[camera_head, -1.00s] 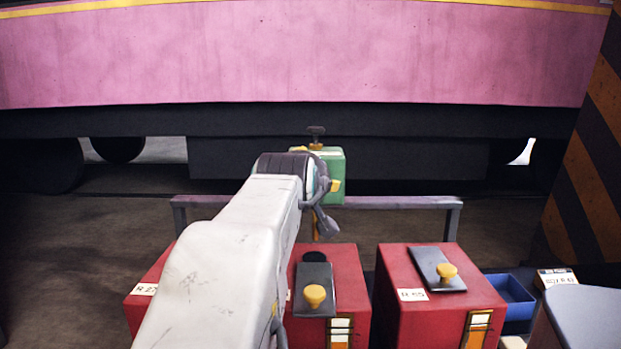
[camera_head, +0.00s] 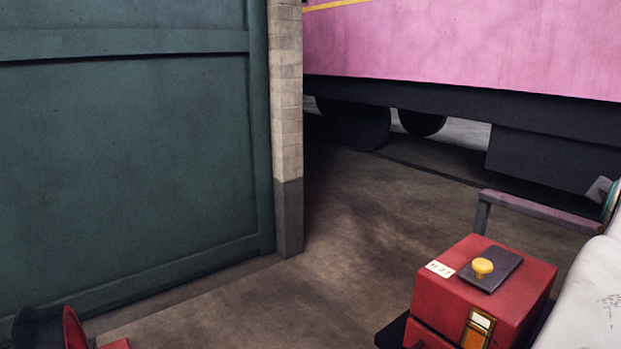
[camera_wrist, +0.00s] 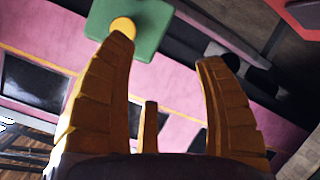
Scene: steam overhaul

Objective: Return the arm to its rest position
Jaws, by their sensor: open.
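My gripper (camera_wrist: 165,50) shows in the wrist view with its yellow fingers spread apart and nothing between them. A green box (camera_wrist: 150,30) with a round yellow part lies beyond the left fingertip; I cannot tell from this view whether they touch. In the head view only a pale piece of my arm shows at the lower right edge, still reaching forward. My gripper's fingers and the green box are outside that view.
A red box (camera_head: 495,300) with a yellow knob stands at the lower right of the head view. A grey-pink rail (camera_head: 540,210) is behind it. A dark green wall (camera_head: 130,170) and a pillar (camera_head: 287,120) stand left. Floor (camera_head: 370,230) between is clear.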

